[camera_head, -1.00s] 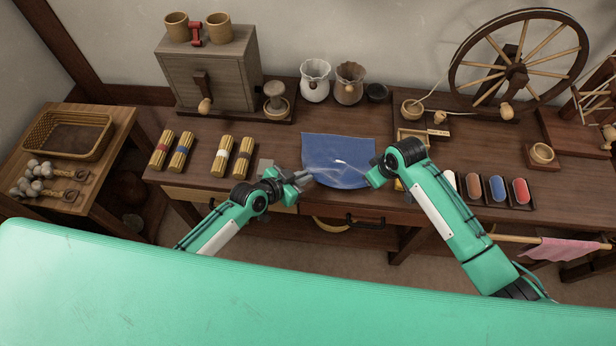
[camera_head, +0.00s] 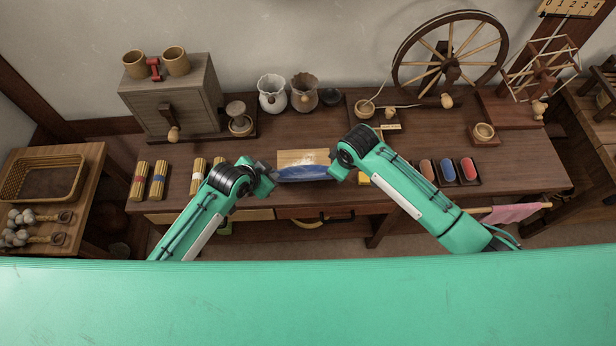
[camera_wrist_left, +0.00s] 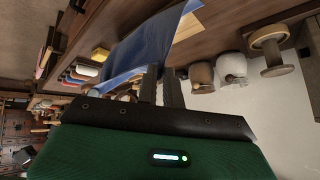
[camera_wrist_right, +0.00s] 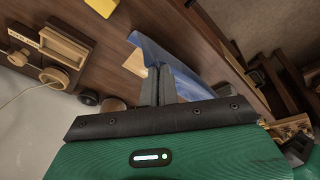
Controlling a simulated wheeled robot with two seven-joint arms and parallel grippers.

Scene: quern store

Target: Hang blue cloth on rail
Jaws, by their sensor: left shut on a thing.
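The blue cloth (camera_head: 303,173) is stretched between my two grippers, raised off the table, its lower part sagging. It also shows in the left wrist view (camera_wrist_left: 140,50) and the right wrist view (camera_wrist_right: 165,58). My left gripper (camera_head: 272,176) is shut on its left corner. My right gripper (camera_head: 336,172) is at its right corner, with its fingers close together and the cloth at their tips; it appears shut on it. A wooden rail (camera_head: 535,207) juts out at the table's right front, with a pink cloth (camera_head: 508,213) hanging on it.
A pale board (camera_head: 300,157) lies behind the cloth. Bundled sticks (camera_head: 158,180) lie to the left, coloured blocks (camera_head: 447,170) to the right. Two jars (camera_head: 304,92), a cabinet (camera_head: 172,98) and a spinning wheel (camera_head: 449,60) stand at the back.

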